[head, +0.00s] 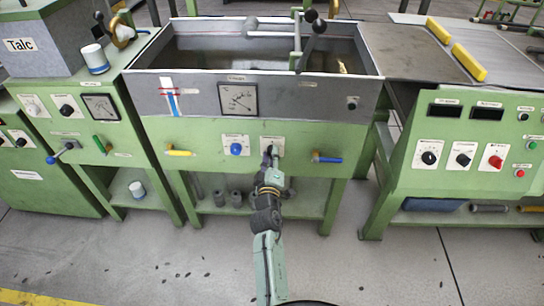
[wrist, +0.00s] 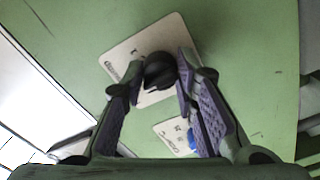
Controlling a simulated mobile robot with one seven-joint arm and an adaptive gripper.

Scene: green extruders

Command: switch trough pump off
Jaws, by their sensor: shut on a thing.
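A black rotary knob (wrist: 160,74) sits on a white label plate (wrist: 127,62) on the front of the green trough unit. My gripper (wrist: 162,66) is shut on this knob, one finger on each side of it. In the head view my gripper (head: 270,158) covers most of the knob at the right-hand plate (head: 281,142). The lettering on the plate is too small and blurred to read. A blue knob (head: 236,149) on a similar white plate is to the left. In the wrist view the blue knob (wrist: 194,137) is partly hidden by a finger.
The open metal trough (head: 265,85) is above the panel, with a gauge (head: 238,98) on its front. A yellow-handled valve (head: 180,153) and a blue-handled valve (head: 327,159) flank the knobs. A lower shelf (head: 310,203) holds grey cylinders. The floor in front is clear.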

